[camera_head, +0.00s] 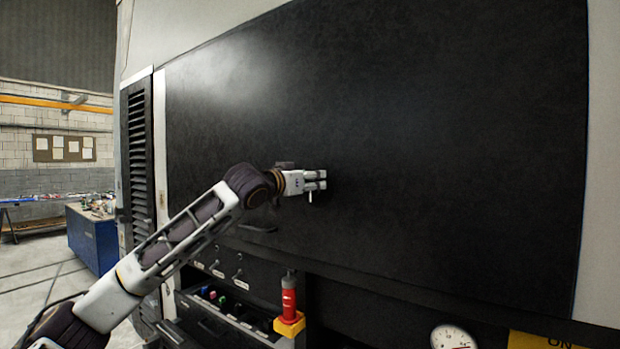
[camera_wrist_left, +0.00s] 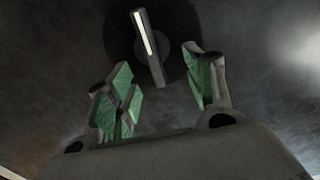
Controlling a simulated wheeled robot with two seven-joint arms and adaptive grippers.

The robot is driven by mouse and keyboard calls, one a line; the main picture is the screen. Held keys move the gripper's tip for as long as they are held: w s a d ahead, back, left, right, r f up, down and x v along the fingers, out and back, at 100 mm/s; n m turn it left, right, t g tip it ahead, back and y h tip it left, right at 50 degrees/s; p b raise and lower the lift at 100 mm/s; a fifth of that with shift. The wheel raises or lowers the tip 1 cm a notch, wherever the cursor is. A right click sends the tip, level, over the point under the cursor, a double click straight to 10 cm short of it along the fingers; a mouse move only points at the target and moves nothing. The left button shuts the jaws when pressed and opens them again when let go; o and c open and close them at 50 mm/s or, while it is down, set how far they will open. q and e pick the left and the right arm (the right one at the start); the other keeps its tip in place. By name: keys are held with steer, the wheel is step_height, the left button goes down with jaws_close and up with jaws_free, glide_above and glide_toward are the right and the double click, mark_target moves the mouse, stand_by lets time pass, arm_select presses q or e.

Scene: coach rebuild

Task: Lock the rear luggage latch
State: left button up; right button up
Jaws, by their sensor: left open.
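The luggage latch (camera_wrist_left: 148,47) shows in the left wrist view as a dark bar with a pale stripe on a round dark base. The bar stands nearly upright in that picture, its top leaning a little left. My left gripper (camera_wrist_left: 160,85) is open, with green pads on either side of the bar's lower end. I see no contact between pads and bar. In the head view my left gripper (camera_head: 317,181) is close to the large black panel (camera_head: 440,130), and the latch cannot be made out there. My right gripper is not in view.
Below the panel are a recessed bay with small switches (camera_head: 218,268), a red cylinder on a yellow block (camera_head: 289,300) and a round gauge (camera_head: 452,337). A louvred vent (camera_head: 138,150) is left of the panel. A blue workbench (camera_head: 93,238) stands farther left.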

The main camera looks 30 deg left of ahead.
arm_select(q)
steer(key=shift+w, duration=0.15)
steer(key=shift+c, duration=0.4)
steer(key=c, duration=0.9)
steer(key=shift+f+n, duration=0.1)
steer(key=shift+n, duration=0.2)
steer(key=shift+w+a+f+n+b, duration=0.15)
steer(key=shift+n+b, duration=0.25)
steer(key=shift+n, duration=0.45)
steer(key=shift+s+a+n+b, duration=0.1)
steer(key=shift+a+n+b, duration=0.25)
steer(key=shift+n, duration=0.5)
steer(key=n, duration=0.4)
steer(key=a+f+n, duration=0.1)
steer(key=n, duration=0.4)
steer(key=f+n, duration=0.1)
steer(key=n, duration=0.3)
steer(key=shift+w+a+f+n, duration=0.2)
steer(key=shift+a+f+n, duration=0.05)
steer(key=shift+a+n, duration=0.15)
